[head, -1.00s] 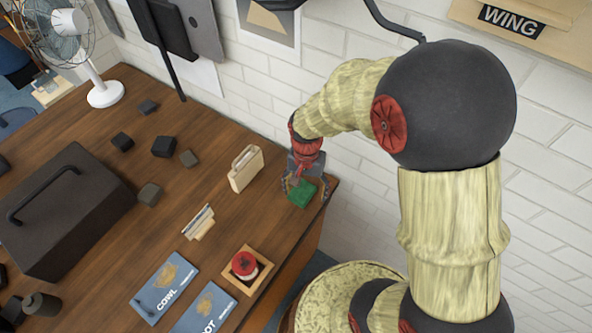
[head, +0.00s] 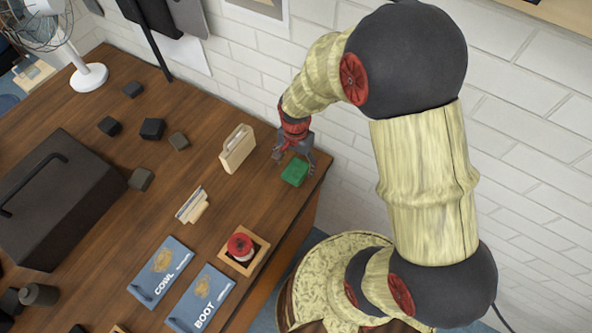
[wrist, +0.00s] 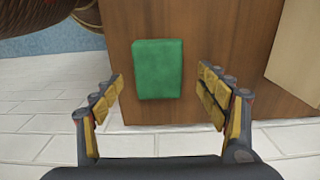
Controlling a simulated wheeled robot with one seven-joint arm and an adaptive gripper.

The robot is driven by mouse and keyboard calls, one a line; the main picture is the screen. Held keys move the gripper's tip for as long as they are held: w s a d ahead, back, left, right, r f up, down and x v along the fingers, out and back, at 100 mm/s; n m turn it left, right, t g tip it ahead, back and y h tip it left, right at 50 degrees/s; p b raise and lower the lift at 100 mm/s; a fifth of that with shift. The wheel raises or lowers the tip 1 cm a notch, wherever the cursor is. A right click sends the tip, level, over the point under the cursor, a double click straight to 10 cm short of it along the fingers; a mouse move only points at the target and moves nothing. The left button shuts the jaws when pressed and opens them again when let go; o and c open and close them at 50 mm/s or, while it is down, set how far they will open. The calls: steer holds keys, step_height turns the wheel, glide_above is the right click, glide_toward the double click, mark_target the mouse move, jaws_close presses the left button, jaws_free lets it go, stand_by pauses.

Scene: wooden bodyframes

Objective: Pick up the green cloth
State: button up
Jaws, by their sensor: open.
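The green cloth (head: 294,173) is a small folded rectangle lying flat on the wooden table near its right corner. In the wrist view the cloth (wrist: 158,69) lies ahead of and between the two fingers, a little nearer the left one, with nothing touching it. My gripper (head: 293,163) hangs just over the cloth's back edge in the head view. Its fingers are spread apart and empty in the wrist view (wrist: 162,98).
The wooden table (head: 215,118) ends at an edge close to the cloth. A beige holder (head: 238,150) stands left of my gripper. A red spool (head: 239,246) sits in a wooden tray nearer the front. A dark toolbox (head: 60,195) and several dark blocks are farther left.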

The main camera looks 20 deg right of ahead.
mark_target(296, 171)
step_height(296, 171, down, 3)
steer(key=shift+r, duration=0.1)
steer(key=c, duration=1.1)
steer(key=shift+c, duration=0.7)
